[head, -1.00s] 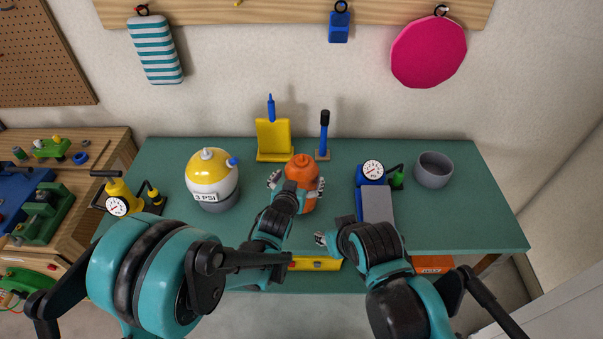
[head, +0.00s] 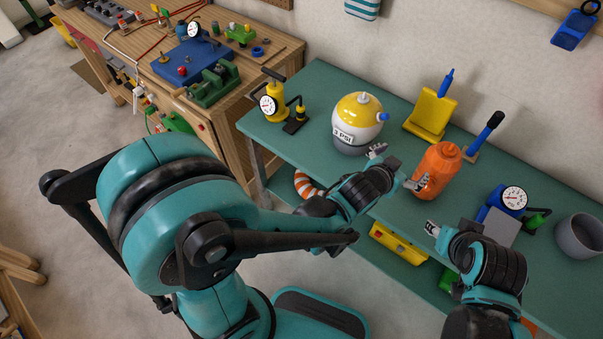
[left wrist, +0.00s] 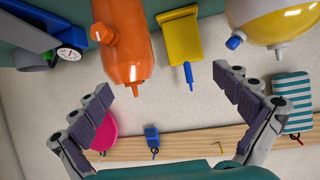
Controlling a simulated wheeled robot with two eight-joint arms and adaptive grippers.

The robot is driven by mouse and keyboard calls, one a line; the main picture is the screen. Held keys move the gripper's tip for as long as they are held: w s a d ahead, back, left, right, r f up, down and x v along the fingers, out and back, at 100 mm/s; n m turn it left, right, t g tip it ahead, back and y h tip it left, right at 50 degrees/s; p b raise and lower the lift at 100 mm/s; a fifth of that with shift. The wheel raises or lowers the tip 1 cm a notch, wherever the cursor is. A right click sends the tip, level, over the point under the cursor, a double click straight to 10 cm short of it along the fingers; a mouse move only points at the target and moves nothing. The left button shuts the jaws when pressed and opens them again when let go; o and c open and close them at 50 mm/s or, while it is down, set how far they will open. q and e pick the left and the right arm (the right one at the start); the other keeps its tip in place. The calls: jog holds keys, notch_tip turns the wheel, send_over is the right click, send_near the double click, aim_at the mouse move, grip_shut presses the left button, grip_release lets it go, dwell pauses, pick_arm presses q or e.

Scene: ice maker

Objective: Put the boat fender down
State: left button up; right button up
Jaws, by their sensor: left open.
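The orange boat fender (head: 436,172) stands upright on the green table in the head view, right of the yellow and white ball. It also shows at the top of the left wrist view (left wrist: 123,40), which is upside down. My left gripper (head: 398,167) is open and empty, at the near left of the fender. Its spread fingers (left wrist: 165,88) show a gap between them, with nothing in it, and the fender lies beyond, apart from them. My right gripper (head: 433,229) is near the table's front edge, and its opening is hard to make out.
The 3 PSI ball (head: 358,123) stands left of the fender. A yellow stand (head: 430,113) and a black-handled tool (head: 487,131) are behind it. A blue gauge pump (head: 503,203) and a grey cup (head: 579,236) stand to the right. A yellow pump (head: 274,103) is at the left end.

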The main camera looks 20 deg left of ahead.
pick_arm(q)
jog(key=s+a+r+n+g+y, duration=0.1)
jog(key=s+a+y, duration=0.1)
jog(key=a, duration=0.5)
jog(key=s+a+r+n+g+y, duration=0.1)
jog(key=s+a+r, duration=0.15)
jog(key=a, duration=0.45)
jog(key=s+a+f+n+g+y, duration=0.1)
jog(key=s+a+n+g+y, duration=0.1)
jog(key=s+a, duration=0.8)
jog(key=shift+s+n+g, duration=0.3)
jog(key=shift+s, duration=0.8)
jog(key=shift+f+b, duration=0.8)
